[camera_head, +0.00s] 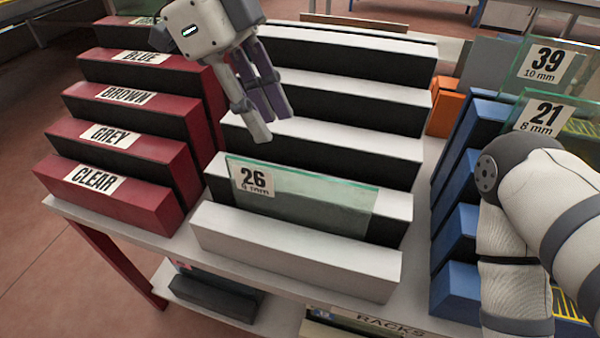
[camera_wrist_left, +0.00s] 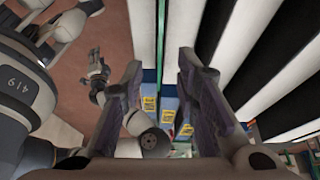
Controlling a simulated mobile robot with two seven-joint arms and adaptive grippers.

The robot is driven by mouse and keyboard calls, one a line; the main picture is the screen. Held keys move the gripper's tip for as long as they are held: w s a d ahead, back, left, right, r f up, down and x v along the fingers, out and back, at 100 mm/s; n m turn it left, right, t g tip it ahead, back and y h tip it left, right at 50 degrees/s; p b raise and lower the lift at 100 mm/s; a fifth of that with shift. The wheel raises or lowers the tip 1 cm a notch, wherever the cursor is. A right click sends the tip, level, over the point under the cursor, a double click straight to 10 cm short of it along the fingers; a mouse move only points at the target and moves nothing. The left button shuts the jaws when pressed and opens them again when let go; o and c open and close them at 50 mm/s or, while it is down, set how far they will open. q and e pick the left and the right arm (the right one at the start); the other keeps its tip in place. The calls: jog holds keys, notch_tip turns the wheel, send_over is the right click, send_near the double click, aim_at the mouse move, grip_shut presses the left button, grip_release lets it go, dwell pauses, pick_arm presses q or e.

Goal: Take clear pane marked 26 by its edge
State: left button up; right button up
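The clear pane marked 26 (camera_head: 318,204) stands on edge in a slot between white rack bars, its label at the upper left reading 26. Its pale green top edge is bare. My left gripper (camera_head: 270,122) is above and behind the pane in the head view, fingers pointing down, open and empty, not touching it. The left wrist view shows the two fingers (camera_wrist_left: 163,92) wide apart, with a thin green edge line between them, likely the pane's. My right arm comes in at the right of the head view; its gripper is out of that frame, and its finger state is unclear.
Red bars (camera_head: 118,195) labelled CLEAR, GREY, BROWN and BLUE stand left of the white rack (camera_head: 295,250). Blue racks (camera_head: 456,290) on the right hold panes marked 21 (camera_head: 545,117) and 39 (camera_head: 548,62). An orange block (camera_head: 447,105) stands behind. The white slots behind pane 26 look empty.

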pick_arm(q)
send_over(296, 171)
jog(key=a, duration=0.3)
notch_tip(296, 171, down, 4)
jog(key=x, duration=0.2)
jog(key=d+x, duration=0.1)
jog(key=x, duration=0.2)
jog(key=shift+w, duration=0.2)
jog(key=shift+d+f, duration=0.15)
jog(key=shift+f, duration=0.25)
jog(key=shift+f, duration=0.25)
grip_shut()
